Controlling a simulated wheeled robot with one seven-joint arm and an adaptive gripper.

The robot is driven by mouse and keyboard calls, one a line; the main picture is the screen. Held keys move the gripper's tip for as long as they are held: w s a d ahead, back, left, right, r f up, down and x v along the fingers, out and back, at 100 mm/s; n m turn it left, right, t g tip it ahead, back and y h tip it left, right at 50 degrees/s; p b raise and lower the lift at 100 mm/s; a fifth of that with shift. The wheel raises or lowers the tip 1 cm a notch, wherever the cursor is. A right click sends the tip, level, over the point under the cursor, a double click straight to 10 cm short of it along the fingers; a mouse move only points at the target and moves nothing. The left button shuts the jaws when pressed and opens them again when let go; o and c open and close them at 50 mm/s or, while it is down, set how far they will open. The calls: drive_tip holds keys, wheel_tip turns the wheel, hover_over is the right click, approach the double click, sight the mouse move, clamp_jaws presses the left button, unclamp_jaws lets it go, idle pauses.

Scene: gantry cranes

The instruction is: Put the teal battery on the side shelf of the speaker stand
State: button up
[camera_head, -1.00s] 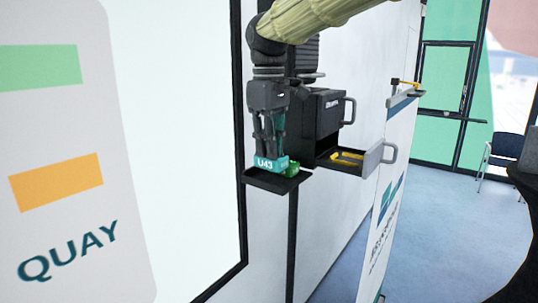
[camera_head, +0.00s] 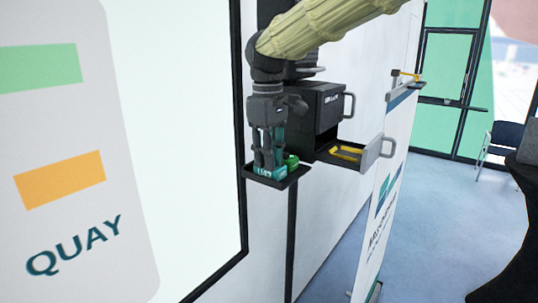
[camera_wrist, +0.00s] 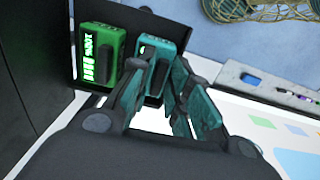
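The teal battery (camera_head: 263,171) is low at the small black side shelf (camera_head: 266,183) on the dark stand. In the wrist view, the teal battery (camera_wrist: 158,50) shows between my fingers, which partly cover it. My gripper (camera_head: 268,160) points down over the shelf, and its teal-padded fingers (camera_wrist: 160,85) are against the battery's sides. The battery appears to rest on the shelf, but its underside is hidden. A green battery (camera_head: 291,161) stands beside it, with a lit display in the wrist view (camera_wrist: 98,57).
A black speaker-like box (camera_head: 325,108) stands close to my gripper's right. An open drawer (camera_head: 345,152) with a yellow item and a handle is farther right. A framed white board (camera_head: 165,120) is left of the shelf. A banner (camera_head: 380,220) stands right.

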drive_tip(key=shift+o, duration=0.4)
drive_tip(key=shift+r, duration=0.5)
wheel_tip(320, 180, up, 11)
drive_tip(key=b, duration=0.4)
drive_tip(key=shift+s+r, duration=0.15)
